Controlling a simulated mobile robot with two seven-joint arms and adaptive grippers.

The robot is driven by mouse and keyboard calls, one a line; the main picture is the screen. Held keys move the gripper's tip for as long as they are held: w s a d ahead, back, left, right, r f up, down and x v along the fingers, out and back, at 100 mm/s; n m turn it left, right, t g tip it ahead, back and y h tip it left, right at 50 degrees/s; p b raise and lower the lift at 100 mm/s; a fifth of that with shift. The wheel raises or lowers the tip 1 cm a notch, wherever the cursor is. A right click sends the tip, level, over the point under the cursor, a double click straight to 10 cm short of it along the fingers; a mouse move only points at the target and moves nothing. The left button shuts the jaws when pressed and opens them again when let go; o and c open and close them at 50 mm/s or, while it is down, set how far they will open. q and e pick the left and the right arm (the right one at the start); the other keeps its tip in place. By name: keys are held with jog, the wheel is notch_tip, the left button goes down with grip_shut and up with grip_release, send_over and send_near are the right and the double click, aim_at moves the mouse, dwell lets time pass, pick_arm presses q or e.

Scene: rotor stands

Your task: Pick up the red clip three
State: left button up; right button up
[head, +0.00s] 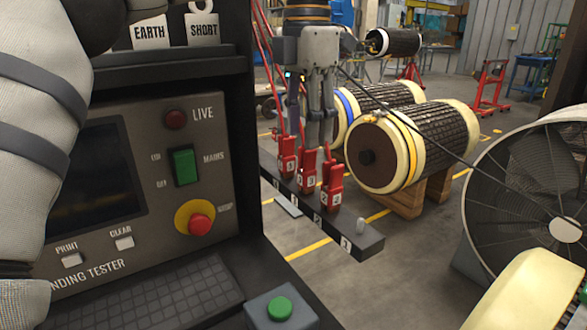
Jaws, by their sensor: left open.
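Several red clips stand upright in a row on a dark bar (371,244) in the middle of the head view: a left one (287,154), a middle one (307,168) and a right one (332,185). Each has a small white number label. The digits are too small to read surely, so I cannot tell which is clip three. My left gripper (311,132) points down over the row, just behind and above the clips, its fingers apart. Whether a finger touches a clip cannot be told. My right gripper is not in view.
A tester panel (185,133) with a red knob stands close at the left. A green button box (279,309) is in front. Wound rotors, including a near one (435,140), lie behind on wooden supports. A large fan-like housing (525,185) is at the right. Cables cross near the gripper.

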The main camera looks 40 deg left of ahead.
aim_at(304, 177)
pick_arm(q)
jog(key=f, duration=0.9)
jog(key=shift+w+a+f, duration=0.15)
jog(key=shift+a, duration=0.05)
grip_shut()
